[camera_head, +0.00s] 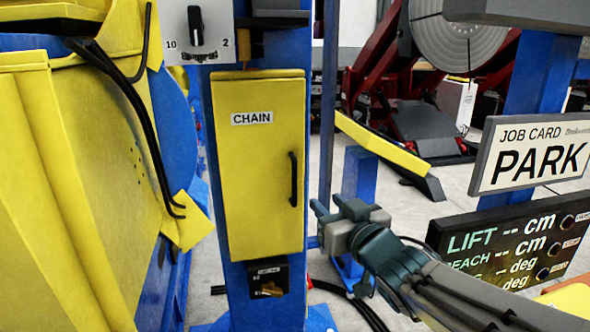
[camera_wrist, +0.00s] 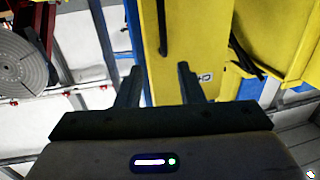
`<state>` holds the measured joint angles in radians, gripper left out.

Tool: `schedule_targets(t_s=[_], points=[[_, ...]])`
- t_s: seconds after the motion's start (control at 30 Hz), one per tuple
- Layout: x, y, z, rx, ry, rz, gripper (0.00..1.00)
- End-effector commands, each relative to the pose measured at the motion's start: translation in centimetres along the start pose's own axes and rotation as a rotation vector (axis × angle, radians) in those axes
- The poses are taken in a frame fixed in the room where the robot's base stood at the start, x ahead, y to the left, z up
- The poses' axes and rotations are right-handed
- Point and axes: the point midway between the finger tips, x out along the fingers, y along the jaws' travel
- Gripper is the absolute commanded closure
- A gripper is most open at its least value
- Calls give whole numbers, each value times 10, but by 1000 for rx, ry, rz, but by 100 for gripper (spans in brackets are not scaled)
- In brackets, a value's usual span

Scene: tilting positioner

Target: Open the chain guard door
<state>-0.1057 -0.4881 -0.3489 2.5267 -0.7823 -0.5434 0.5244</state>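The chain guard door (camera_head: 258,190) is a tall yellow panel labelled CHAIN on a blue post, and it looks shut. Its black vertical handle (camera_head: 293,179) is on the right side of the door. My gripper (camera_head: 331,207) is to the right of the door and a little below the handle, apart from it. In the wrist view my gripper (camera_wrist: 160,83) shows two dark fingers spread apart with nothing between them. The yellow door (camera_wrist: 172,65) and its black handle (camera_wrist: 162,28) lie beyond the fingers there.
A dial plate (camera_head: 194,32) is above the door, and a small black box with a brass-coloured part (camera_head: 268,281) is below it. A large yellow machine body (camera_head: 70,190) stands close on the left. A PARK sign (camera_head: 530,155) and a readout panel (camera_head: 515,240) stand at right.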

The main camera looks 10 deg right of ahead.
Motion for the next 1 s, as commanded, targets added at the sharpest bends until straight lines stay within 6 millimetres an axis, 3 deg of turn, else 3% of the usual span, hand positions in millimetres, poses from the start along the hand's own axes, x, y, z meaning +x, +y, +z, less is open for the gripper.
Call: schedule_targets(t_s=[0.27, 1.0], points=[[12, -3, -6, 0, 21, -21, 66], [115, -5, -9, -1, 21, -19, 66]])
